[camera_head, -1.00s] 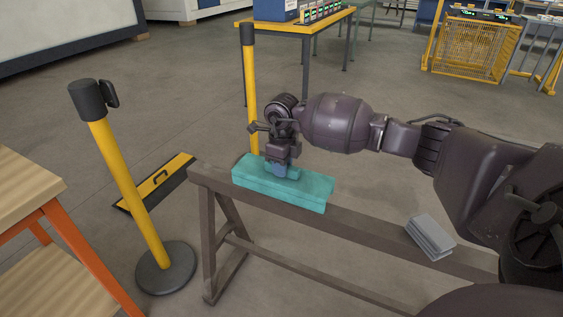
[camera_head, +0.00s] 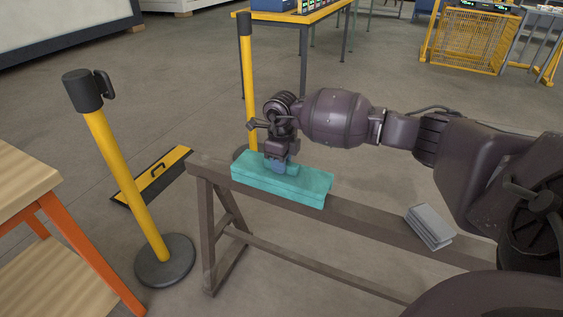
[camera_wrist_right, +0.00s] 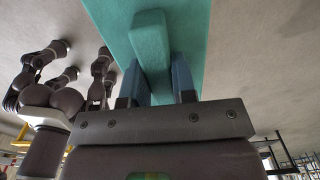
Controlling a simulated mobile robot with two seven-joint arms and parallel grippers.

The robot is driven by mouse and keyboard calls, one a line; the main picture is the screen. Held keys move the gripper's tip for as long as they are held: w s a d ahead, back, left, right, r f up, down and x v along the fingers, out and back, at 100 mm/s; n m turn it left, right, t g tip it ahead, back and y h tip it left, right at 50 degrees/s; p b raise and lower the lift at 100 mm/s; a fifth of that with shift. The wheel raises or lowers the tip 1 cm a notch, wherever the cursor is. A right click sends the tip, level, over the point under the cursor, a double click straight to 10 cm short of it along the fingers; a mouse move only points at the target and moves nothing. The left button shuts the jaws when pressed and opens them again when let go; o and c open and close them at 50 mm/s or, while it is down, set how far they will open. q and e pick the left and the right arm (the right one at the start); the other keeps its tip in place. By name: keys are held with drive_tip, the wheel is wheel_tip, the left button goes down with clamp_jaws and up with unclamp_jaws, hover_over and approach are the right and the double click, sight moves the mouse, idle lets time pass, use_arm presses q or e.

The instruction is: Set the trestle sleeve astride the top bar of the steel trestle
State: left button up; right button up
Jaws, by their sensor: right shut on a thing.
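The trestle sleeve (camera_head: 300,186) is a teal block with a raised rib on top. In the head view it sits along the top bar of the brown steel trestle (camera_head: 370,229), near the bar's left end, with its long side in line with the bar. My right gripper (camera_head: 279,166) is above it, pointing down, shut on the rib. In the right wrist view the blue fingers (camera_wrist_right: 160,82) are on both sides of the teal rib (camera_wrist_right: 151,45). The sleeve's underside is hidden, so I cannot tell how fully it seats. My left gripper is not identifiable.
A grey ridged piece (camera_head: 429,226) lies on the bar further right. A yellow post (camera_head: 125,180) on a round base stands left of the trestle, another (camera_head: 248,90) behind it. A wooden table (camera_head: 30,187) with orange legs is at left.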

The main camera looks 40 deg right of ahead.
drive_tip(key=shift+f, duration=0.5)
idle(0.4)
drive_tip(key=shift+f+b, duration=0.75)
drive_tip(key=shift+f, duration=1.15)
idle(0.6)
drive_tip(key=o, duration=1)
